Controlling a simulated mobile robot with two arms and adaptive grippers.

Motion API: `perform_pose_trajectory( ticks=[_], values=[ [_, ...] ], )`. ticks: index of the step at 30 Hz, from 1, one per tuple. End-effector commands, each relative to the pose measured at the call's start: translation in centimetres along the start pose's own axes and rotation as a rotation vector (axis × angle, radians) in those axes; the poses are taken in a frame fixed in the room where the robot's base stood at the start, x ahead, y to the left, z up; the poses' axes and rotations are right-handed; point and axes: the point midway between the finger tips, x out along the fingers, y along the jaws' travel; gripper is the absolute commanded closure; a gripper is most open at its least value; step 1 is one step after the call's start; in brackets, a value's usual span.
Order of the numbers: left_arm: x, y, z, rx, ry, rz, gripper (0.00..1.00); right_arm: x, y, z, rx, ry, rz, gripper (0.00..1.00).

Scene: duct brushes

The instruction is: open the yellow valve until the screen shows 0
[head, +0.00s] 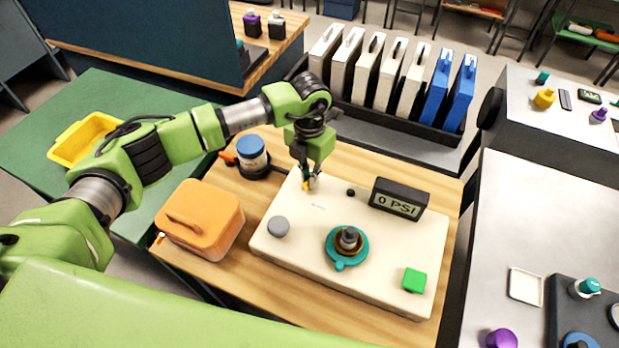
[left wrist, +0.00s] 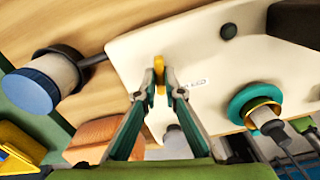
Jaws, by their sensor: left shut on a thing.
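The cream panel (head: 390,251) lies on the wooden table. The yellow valve (head: 306,184) is at the panel's far left corner, mostly hidden by my gripper in the head view. In the left wrist view the yellow valve (left wrist: 158,70) shows between the fingertips. My left gripper (head: 308,182) points down over it and is shut on it; its teal fingers (left wrist: 158,88) touch it on both sides. The dark screen box (head: 399,199) stands at the panel's back edge and reads "0 PSI". My right gripper is not in view.
The panel also bears a teal ring fitting (head: 346,246), a grey knob (head: 278,227) and a green block (head: 414,280). A blue-lidded jar (head: 252,154) and an orange case (head: 200,220) stand left of it. A rack of white and blue binders (head: 392,80) is behind.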

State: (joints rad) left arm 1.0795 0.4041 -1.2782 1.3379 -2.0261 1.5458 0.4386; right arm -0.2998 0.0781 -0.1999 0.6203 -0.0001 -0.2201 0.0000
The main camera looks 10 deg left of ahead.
Motion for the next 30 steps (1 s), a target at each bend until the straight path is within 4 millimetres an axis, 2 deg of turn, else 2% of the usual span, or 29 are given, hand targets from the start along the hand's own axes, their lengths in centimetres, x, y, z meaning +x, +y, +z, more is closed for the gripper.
perform_pose_trajectory(
  ticks=[9,27,28,29,30],
  values=[
    [-0.03,0.04,0.04,-0.140,-0.001,0.000,1.00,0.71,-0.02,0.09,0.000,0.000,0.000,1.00],
    [-0.12,0.06,0.07,-0.173,-0.002,0.000,1.00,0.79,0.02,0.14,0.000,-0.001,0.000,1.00],
    [-0.12,0.05,0.07,-0.173,-0.002,0.000,0.83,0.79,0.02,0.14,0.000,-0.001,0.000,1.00],
    [-0.12,0.05,0.07,-0.173,-0.002,0.000,0.76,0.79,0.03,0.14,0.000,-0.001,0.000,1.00],
    [-0.11,0.05,0.07,-0.173,-0.002,0.000,0.74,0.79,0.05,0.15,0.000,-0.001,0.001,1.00]
  ],
)
